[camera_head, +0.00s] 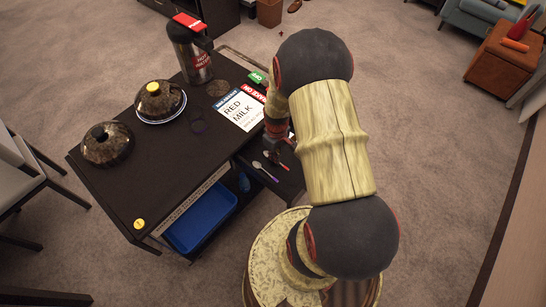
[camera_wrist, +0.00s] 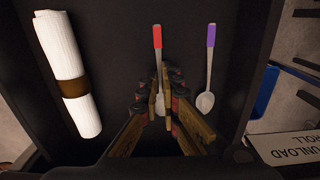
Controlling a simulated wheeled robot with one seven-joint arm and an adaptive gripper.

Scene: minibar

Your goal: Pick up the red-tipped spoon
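The red-tipped spoon (camera_wrist: 157,40) lies lengthwise in the wrist view, its red handle end pointing away from me. My gripper (camera_wrist: 160,98) has its two fingers drawn close together on either side of the spoon's lower part, near the bowl, and they appear to be closed on it. The bowl is partly hidden between the fingers. I cannot tell whether the spoon is lifted. In the head view, my gripper (camera_head: 277,141) is low at the open drawer, largely hidden by my arm.
A purple-tipped spoon (camera_wrist: 207,75) lies close to the right. A rolled white napkin (camera_wrist: 68,75) lies left in the dark drawer (camera_head: 288,180). The cabinet top (camera_head: 160,175) holds two domed dishes, a dispenser and signs. A blue tray (camera_head: 200,218) sits below.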

